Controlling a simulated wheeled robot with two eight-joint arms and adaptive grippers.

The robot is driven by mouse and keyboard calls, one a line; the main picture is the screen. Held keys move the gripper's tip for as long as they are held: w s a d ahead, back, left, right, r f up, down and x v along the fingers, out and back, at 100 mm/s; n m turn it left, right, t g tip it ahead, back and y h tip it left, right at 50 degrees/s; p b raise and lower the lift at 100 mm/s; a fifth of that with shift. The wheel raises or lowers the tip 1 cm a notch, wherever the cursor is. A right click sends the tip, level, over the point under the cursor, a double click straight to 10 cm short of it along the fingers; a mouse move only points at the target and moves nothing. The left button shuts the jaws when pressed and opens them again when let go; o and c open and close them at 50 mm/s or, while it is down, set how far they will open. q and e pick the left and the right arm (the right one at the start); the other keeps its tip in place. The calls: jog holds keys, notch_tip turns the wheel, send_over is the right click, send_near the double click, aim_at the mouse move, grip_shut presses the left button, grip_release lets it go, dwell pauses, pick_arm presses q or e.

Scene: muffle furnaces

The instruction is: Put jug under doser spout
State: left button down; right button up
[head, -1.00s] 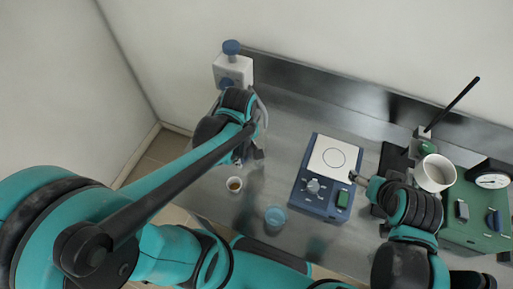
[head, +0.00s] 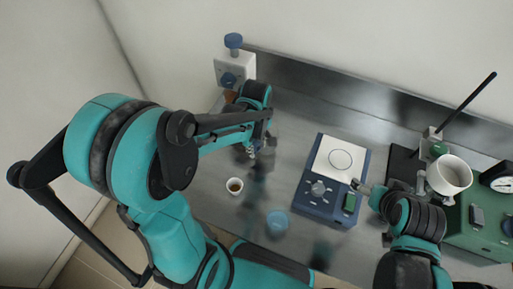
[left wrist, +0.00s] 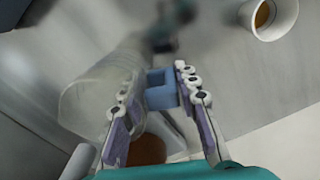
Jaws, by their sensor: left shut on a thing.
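The jug (left wrist: 88,98) shows in the left wrist view as a translucent cylinder with a square blue handle (left wrist: 161,88). My left gripper (left wrist: 159,72) is shut on that handle. In the head view my left gripper (head: 254,150) is at the left end of the bench, and the arm and fingers largely hide the jug. The doser appears to be the white box with a blue knob and blue cap (head: 236,68) at the back left; its spout is hidden. My right gripper (head: 359,185) is by the right side of a blue device; its jaws are unclear.
A small cup with brown contents (head: 235,186) and a light-blue beaker (head: 277,220) stand near the front edge. The blue device with a white plate (head: 320,197) is mid-bench. A white mug (head: 449,175), a black rod and a green device (head: 470,232) are at the right.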

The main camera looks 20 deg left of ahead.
pick_arm(q)
jog(key=shift+f+b, duration=0.5)
jog(key=shift+f, duration=0.15)
jog(key=c, duration=1.4)
grip_release()
jog(key=shift+r, duration=0.1)
